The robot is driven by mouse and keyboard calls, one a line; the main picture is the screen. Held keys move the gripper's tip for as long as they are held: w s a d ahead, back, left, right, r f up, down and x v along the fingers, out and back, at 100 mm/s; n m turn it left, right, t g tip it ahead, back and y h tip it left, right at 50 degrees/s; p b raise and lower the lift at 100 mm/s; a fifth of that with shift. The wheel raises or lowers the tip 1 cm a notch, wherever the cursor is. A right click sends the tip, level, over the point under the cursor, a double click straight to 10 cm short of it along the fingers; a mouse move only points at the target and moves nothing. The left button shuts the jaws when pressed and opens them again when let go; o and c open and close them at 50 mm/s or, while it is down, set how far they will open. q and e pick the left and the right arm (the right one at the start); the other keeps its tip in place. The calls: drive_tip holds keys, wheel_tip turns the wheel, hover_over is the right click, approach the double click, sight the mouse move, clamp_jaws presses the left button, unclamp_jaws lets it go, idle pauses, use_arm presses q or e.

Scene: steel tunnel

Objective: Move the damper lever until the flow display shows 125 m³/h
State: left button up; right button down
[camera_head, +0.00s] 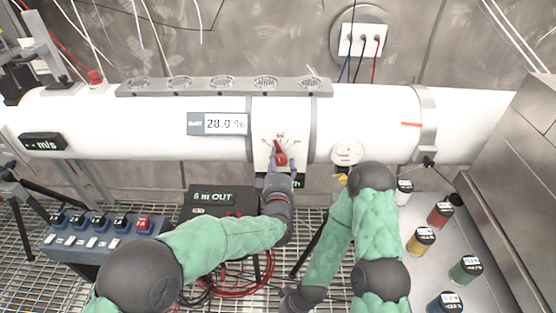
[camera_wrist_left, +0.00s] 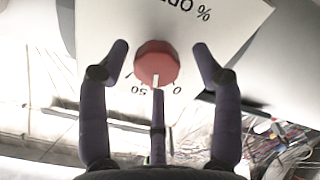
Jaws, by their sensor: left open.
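The red damper lever (camera_head: 281,157) sits on a white scale plate (camera_head: 263,148) on the front of the white duct. In the left wrist view the lever shows as a round red knob (camera_wrist_left: 157,63) with a white mark, and the plate reads "% OP…", "50" and "0". My left gripper (camera_head: 280,168) is open at the plate. Its fingers stand on both sides of the knob, with gaps visible, and a third finger is below. A display with green characters (camera_head: 301,183) is mostly hidden behind my left gripper; its reading cannot be told.
A "28.0 %" display (camera_head: 225,124), an "m/s" display (camera_head: 43,142) and a "5 m OUT" box (camera_head: 218,201) are nearby. A round white fitting (camera_head: 347,153) is right of the plate. Several labelled jars, including a red one (camera_head: 440,214), stand at right. Cables lie below on the grating.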

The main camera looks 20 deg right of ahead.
use_arm(q)
drive_tip(key=v, duration=1.1)
drive_tip(key=shift+r, duration=0.15)
